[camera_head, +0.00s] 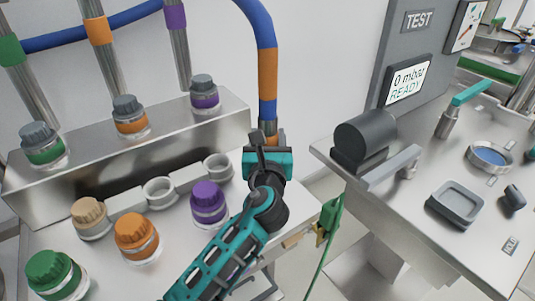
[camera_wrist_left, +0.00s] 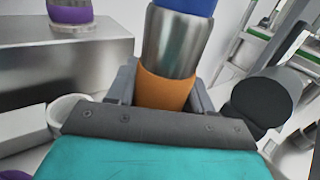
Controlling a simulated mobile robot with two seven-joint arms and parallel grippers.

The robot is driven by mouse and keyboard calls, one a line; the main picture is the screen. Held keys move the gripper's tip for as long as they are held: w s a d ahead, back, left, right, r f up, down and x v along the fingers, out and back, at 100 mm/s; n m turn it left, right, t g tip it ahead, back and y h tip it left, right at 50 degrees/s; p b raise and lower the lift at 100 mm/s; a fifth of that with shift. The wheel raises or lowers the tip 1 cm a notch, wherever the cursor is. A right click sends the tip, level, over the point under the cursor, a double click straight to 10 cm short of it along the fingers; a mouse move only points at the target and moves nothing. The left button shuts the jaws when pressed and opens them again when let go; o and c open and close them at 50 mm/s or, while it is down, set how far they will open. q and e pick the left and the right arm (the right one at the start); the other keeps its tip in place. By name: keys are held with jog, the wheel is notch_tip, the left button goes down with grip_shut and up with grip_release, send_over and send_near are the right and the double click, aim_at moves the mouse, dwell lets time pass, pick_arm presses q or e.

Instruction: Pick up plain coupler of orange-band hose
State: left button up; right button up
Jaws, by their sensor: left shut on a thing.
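The blue hose with a wide orange band (camera_head: 268,72) hangs down at the centre of the head view. Its lower end is a metal coupler (camera_wrist_left: 172,45) with an orange lower section, seen upright in the left wrist view. My left gripper (camera_head: 268,160) is at this lower end. In the left wrist view its fingers (camera_wrist_left: 162,92) stand on both sides of the orange section, shut on the coupler. The coupler's bottom is hidden behind the gripper body. My right gripper is not in view.
A metal step with green, orange and purple capped fittings (camera_head: 130,117) stands at left. Loose caps, including a purple one (camera_head: 208,203), and white cups (camera_head: 160,191) are near my arm. At right, a test bench (camera_head: 420,210) carries a dark cylinder (camera_head: 362,136). A green cable hangs between them.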

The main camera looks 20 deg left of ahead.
pick_arm(q)
jog(key=shift+r, duration=0.1)
jog(key=c, duration=0.5)
jog(key=shift+r, duration=0.1)
jog(key=shift+c, duration=0.2)
jog(key=shift+w+r+p, duration=0.1)
jog(key=shift+r+p, duration=0.2)
jog(key=shift+r, duration=0.25)
notch_tip(320, 180, up, 6)
jog(key=shift+r+p, duration=0.25)
jog(key=shift+p, duration=0.7)
notch_tip(320, 180, up, 12)
